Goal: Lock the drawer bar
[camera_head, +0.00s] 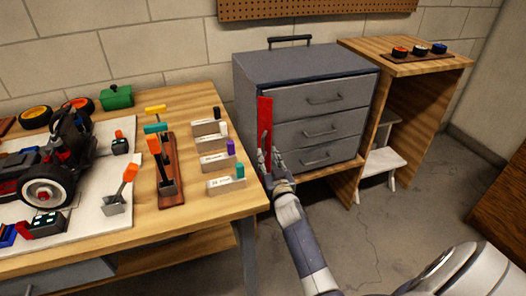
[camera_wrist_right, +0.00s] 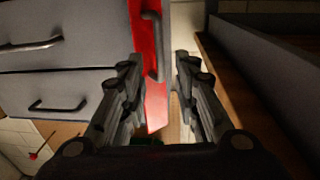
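The grey drawer cabinet (camera_head: 305,65) has three shut drawers with curved handles; two drawer fronts (camera_wrist_right: 50,85) show in the right wrist view. The red drawer bar (camera_head: 265,118) stands upright along the cabinet's left front edge, swung out at an angle I cannot judge. In the right wrist view the red bar (camera_wrist_right: 155,108) and its grey handle (camera_wrist_right: 156,45) show between my fingers. My right gripper (camera_head: 270,156) is at the bar's lower part; its fingers (camera_wrist_right: 158,72) are apart, on either side of the bar. Contact cannot be told. My left gripper is not in view.
A wooden workbench (camera_head: 215,225) with an RC car (camera_head: 60,165), a lever stand (camera_head: 168,185) and several labelled blocks (camera_head: 226,184) stands close on the left. A wooden shelf unit (camera_head: 425,90) stands right of the cabinet. The floor (camera_head: 400,220) in front is clear.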

